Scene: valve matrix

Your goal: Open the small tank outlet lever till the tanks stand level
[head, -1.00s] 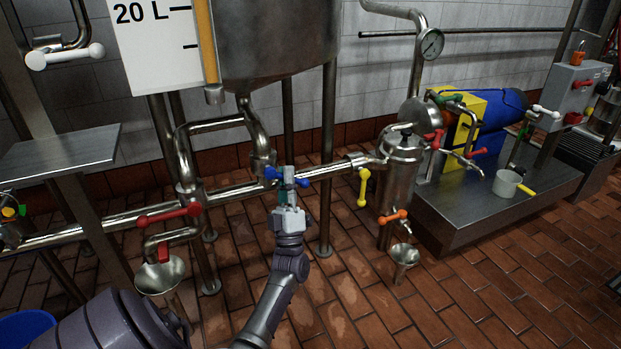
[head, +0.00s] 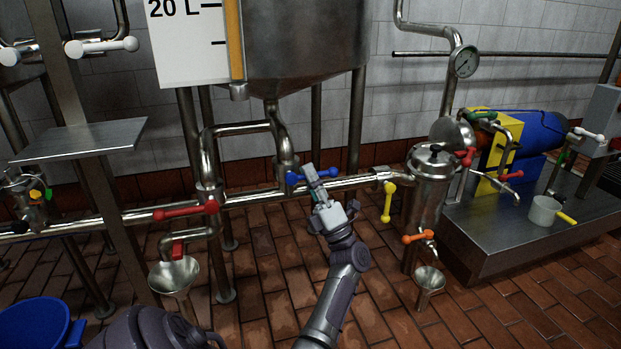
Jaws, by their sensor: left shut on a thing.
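A blue lever (head: 325,173) sits on the steel pipe run under the tank (head: 300,45) with the 20 L scale. It lies nearly along the pipe. My left gripper (head: 311,177) is shut on the blue lever, with its fingers covering the lever's middle. A white level board (head: 190,45) with black marks and a yellow-orange strip stands in front of the tank; its top is cut off. Only this one tank shows clearly. My right gripper is not in view.
A red lever (head: 185,211) and a yellow lever (head: 388,202) flank the blue one on the pipe. Funnels (head: 173,275) stand low in front. A steel pot (head: 428,190) and a plinth with a blue motor (head: 540,140) are at right. Open tiled floor lies in front.

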